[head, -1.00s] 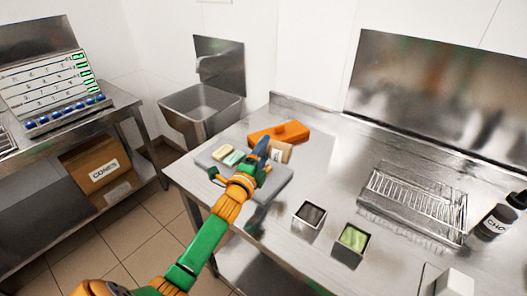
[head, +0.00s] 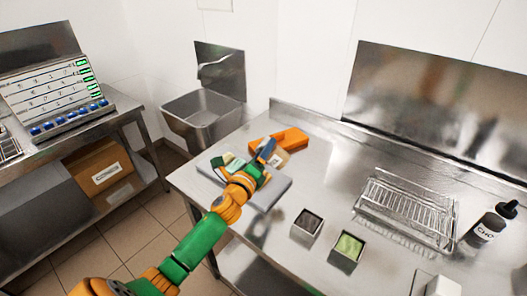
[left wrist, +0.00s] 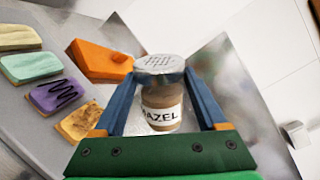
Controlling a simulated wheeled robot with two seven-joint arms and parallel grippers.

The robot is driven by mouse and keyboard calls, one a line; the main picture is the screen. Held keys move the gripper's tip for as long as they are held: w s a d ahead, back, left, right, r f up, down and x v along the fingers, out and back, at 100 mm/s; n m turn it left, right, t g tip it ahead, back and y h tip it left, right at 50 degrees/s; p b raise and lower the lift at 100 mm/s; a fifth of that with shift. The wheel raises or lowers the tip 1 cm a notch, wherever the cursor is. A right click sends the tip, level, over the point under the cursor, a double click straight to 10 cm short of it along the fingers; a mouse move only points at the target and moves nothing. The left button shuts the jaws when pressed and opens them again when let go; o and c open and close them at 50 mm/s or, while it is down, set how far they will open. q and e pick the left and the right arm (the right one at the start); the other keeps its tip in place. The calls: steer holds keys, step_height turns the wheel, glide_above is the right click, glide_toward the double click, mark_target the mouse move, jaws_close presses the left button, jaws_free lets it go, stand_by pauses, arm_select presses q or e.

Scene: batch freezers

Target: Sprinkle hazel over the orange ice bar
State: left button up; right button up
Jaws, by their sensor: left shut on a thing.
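My left gripper (left wrist: 163,108) is shut on a jar labelled HAZEL (left wrist: 162,112), which has a perforated metal lid and brown contents. In the head view my left gripper (head: 264,158) is over the grey tray (head: 268,193), and part of the jar (head: 280,159) shows beyond its blue fingers. On the tray in the left wrist view, an orange-tan bar with brown patches on top (left wrist: 78,122) lies just left of the fingers. A purple bar with dark zigzags (left wrist: 58,95), a mint bar (left wrist: 32,66) and a cream bar (left wrist: 18,37) lie in a row beyond it. My right gripper is not seen.
An orange block-like thing (head: 287,139) lies behind the tray. Two small containers, one dark inside (head: 307,222) and one green inside (head: 348,246), stand right of it. A wire rack (head: 408,210) and a dark-topped bottle (head: 489,229) stand farther right.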

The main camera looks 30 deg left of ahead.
arm_select(q)
steer(key=shift+r, duration=0.1)
steer(key=shift+m, duration=0.3)
steer(key=shift+r+m+p, duration=0.7)
steer(key=r+m+p, duration=0.1)
steer(key=m, duration=0.1)
steer(key=shift+r+m, duration=0.1)
steer(key=shift+m, duration=0.2)
steer(key=shift+m, duration=0.3)
